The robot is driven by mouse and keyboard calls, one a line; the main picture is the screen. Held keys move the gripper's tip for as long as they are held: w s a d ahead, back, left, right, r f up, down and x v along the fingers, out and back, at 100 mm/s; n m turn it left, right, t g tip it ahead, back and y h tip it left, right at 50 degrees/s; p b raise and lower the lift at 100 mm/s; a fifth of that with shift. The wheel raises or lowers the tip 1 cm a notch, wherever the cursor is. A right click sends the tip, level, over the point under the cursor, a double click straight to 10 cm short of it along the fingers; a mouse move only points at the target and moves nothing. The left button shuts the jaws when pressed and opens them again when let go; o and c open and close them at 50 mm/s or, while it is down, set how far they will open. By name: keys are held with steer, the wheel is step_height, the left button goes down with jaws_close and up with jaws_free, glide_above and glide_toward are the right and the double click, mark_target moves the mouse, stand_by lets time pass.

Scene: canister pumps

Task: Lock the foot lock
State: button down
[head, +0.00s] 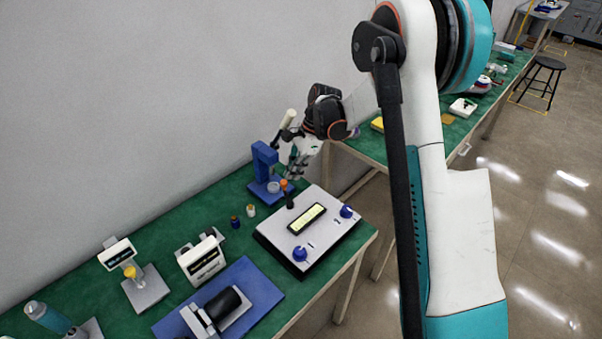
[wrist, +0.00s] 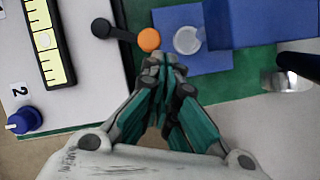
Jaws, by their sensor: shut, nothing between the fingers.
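No part is labelled as the foot lock, and I cannot tell for certain which it is. A black lever with an orange knob (head: 284,184) stands at the back edge of the white control box (head: 325,240); the orange knob also shows in the wrist view (wrist: 149,40). Beside it is a blue press (head: 265,160) with a pale round disc (head: 273,187) on its base; the disc shows in the wrist view (wrist: 187,40). My gripper (wrist: 163,62) is shut and empty, its tips just below the knob and disc in the wrist view. Contact is unclear.
The box carries a yellow scale (head: 307,218) and blue knobs (head: 346,211). A cream handle (head: 287,119) rises above the press. The bench edge (head: 350,262) lies near the box.

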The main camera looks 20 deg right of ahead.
steer(key=shift+w+a, duration=0.15)
steer(key=shift+a, duration=0.45)
steer(key=shift+w+a, duration=0.15)
steer(key=shift+a, duration=0.4)
stand_by(0.9)
